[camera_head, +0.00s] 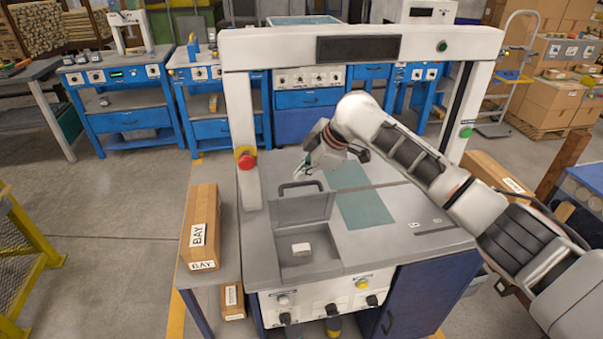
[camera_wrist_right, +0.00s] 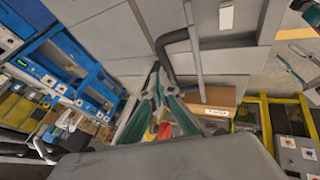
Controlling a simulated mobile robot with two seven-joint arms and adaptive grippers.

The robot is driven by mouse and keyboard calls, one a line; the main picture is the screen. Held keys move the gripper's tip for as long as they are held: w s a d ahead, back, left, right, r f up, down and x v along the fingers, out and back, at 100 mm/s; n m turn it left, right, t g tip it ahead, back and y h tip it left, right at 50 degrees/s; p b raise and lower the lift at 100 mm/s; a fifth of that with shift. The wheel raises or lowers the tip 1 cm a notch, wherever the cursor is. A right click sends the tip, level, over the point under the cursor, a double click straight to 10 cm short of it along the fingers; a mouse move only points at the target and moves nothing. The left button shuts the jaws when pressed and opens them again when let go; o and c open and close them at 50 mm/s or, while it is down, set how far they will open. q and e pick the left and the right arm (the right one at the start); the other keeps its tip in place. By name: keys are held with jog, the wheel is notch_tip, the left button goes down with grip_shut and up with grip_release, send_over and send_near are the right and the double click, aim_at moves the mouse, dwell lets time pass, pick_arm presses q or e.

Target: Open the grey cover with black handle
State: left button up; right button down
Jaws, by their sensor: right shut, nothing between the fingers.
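The grey cover (camera_head: 303,208) stands raised at the back of a recess in the grey worktop, so the recess is open to view. Its black handle (camera_head: 300,185) shows along the cover's top. A small white block (camera_head: 301,248) lies in the recess. My right gripper (camera_head: 308,172) is just behind and above the handle, shut and empty. In the right wrist view its fingertips (camera_wrist_right: 157,70) are close together beside the dark bent handle (camera_wrist_right: 170,40); I cannot tell whether they touch it. My left gripper is not in view.
A white frame with a top beam (camera_head: 360,44) spans the worktop. A red stop button (camera_head: 246,157) is on its left post. A teal mat (camera_head: 364,209) lies right of the recess. A long BAY box (camera_head: 202,228) lies on the left side shelf.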

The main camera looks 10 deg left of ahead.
jog(key=shift+d+f, duration=0.15)
jog(key=shift+f, duration=0.15)
